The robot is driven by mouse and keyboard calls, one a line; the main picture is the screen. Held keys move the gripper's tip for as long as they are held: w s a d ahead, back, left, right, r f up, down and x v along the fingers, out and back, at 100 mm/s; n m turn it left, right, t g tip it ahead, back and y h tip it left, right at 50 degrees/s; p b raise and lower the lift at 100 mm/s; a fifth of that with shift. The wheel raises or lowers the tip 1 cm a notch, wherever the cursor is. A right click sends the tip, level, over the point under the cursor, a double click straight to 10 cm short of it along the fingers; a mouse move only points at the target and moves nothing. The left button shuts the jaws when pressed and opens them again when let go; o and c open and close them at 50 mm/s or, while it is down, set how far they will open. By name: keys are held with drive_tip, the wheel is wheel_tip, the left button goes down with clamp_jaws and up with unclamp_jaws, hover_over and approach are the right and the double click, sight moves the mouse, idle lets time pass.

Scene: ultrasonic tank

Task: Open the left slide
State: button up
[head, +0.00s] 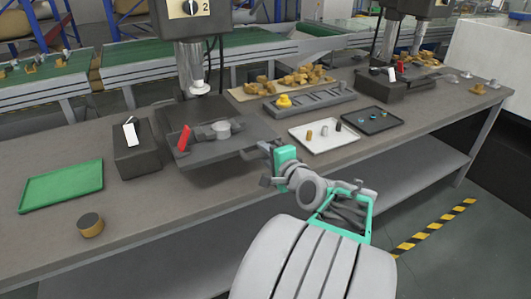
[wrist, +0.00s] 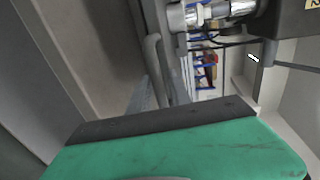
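The left slide (head: 243,149) is a dark flat plate under the left press (head: 192,22), which is marked 2. A red handle (head: 184,139) stands upright at its left, and a grey clamp-like fixture with a round top (head: 221,129) sits on it. My gripper (head: 263,165) is just right of the plate's right front corner, with its green hand behind the fingers. The two dark fingertips look spread apart, with nothing seen between them. I cannot tell whether they touch the plate.
A black box (head: 134,160) with a white switch stands left of the slide. A white tray (head: 324,146) and a dark tray (head: 386,119) with small parts lie right. A second press stands at the back right.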

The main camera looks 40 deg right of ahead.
drive_tip(key=shift+o, duration=0.8)
drive_tip(key=v, duration=0.8)
drive_tip(key=shift+p, duration=0.3)
